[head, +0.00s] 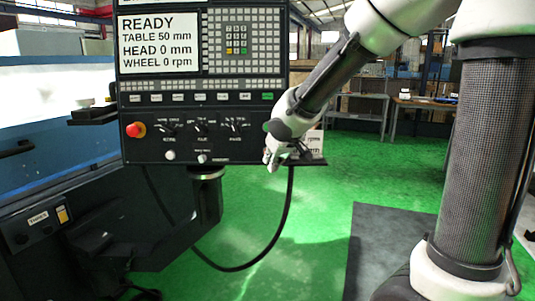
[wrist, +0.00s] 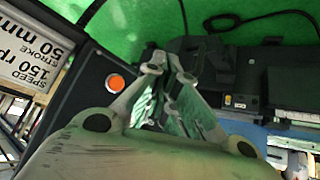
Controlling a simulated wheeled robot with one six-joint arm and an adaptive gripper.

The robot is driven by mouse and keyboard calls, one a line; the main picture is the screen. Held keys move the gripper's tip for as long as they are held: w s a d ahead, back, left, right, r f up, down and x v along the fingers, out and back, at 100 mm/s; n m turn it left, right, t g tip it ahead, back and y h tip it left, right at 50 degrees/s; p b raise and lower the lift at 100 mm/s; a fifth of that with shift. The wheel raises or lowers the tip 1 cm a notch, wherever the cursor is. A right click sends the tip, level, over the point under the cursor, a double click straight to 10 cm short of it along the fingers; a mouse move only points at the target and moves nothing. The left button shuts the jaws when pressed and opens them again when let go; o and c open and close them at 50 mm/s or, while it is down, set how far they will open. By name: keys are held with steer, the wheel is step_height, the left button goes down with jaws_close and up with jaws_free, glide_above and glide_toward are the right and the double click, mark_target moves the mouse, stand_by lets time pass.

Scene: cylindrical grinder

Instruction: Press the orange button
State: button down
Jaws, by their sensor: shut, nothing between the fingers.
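The round orange button (wrist: 115,83) with a pale rim is on a dark panel in the wrist view, left of my gripper fingers. My gripper (wrist: 168,63) is shut and empty, its fingertips apart from the button in the picture. In the head view my gripper (head: 271,160) is at the lower right corner of the control panel (head: 250,150), partly hidden by my wrist. I cannot make out the orange button in the head view; my gripper and wrist cover that corner.
A red-orange knob (head: 136,129) sits on the panel's lower left, beside several dials. A white speed and stroke plate (wrist: 28,50) is next to the orange button. A black cable (head: 285,215) hangs below the panel.

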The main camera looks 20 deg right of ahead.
steer(key=w+d+f, duration=0.1)
steer(key=w+d, duration=0.1)
steer(key=w, duration=0.6)
steer(key=shift+f, duration=0.25)
stand_by(1.2)
steer(key=shift+w+d, duration=0.1)
steer(key=shift+w, duration=0.25)
steer(key=shift+w+d+f, duration=0.1)
steer(key=shift+w, duration=0.3)
stand_by(0.6)
steer(key=shift+s, duration=0.1)
steer(key=shift+s+a, duration=0.2)
steer(key=shift+s, duration=0.5)
steer(key=shift+s+a+r, duration=0.2)
steer(key=shift+s, duration=0.6)
steer(key=shift+s+a+r, duration=0.2)
steer(key=shift+s, duration=0.6)
steer(key=shift+s+a+r, duration=0.2)
steer(key=shift+s, duration=0.6)
